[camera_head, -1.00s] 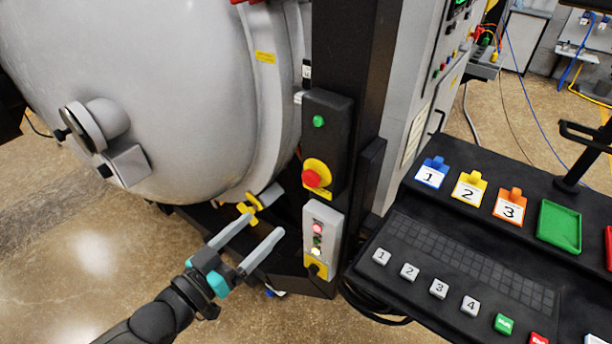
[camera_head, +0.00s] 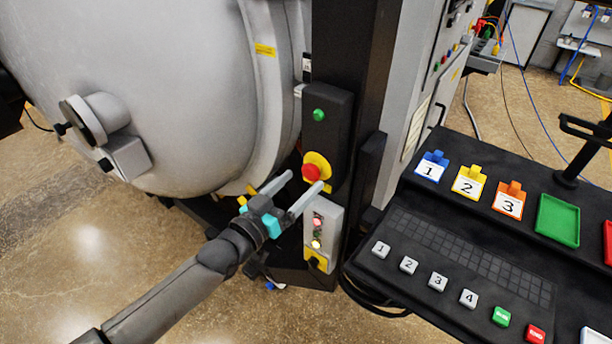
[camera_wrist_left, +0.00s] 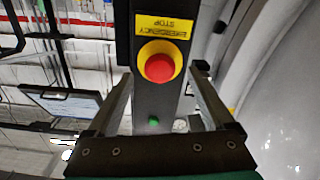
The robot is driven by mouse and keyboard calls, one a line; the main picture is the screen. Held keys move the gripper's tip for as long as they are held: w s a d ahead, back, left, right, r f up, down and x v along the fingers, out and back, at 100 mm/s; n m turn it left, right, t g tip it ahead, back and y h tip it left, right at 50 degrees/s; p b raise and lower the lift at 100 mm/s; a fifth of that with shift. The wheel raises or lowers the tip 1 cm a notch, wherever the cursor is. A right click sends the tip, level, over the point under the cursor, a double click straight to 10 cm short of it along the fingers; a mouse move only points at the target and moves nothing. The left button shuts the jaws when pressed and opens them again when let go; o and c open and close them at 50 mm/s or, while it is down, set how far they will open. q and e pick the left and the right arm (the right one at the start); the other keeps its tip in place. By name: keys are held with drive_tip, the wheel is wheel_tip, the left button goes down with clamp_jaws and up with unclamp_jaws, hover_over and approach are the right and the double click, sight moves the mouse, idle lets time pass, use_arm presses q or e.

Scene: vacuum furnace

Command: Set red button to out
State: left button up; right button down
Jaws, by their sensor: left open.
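The red button (camera_head: 311,173) is a mushroom button on a yellow round base, on a black control box (camera_head: 333,115) beside the furnace. In the left wrist view the red button (camera_wrist_left: 159,68) sits between the two fingers, ahead of them, below a yellow label reading EMERGENCY STOP (camera_wrist_left: 163,26) upside down. My left gripper (camera_head: 306,180) is open and empty, its fingertips just below and left of the button in the head view. I cannot tell whether the fingers touch the box. My right gripper is not in view.
A green button (camera_head: 319,115) is above the red one. A grey box with lights (camera_head: 321,236) is below it. The furnace's round grey body (camera_head: 180,80) fills the left. A black console (camera_head: 440,250) with numbered keys and tags stands at right.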

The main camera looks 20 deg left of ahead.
sight(308, 175)
use_arm(q)
drive_tip(key=shift+x, duration=1.5)
drive_tip(key=shift+c, duration=0.2)
clamp_jaws()
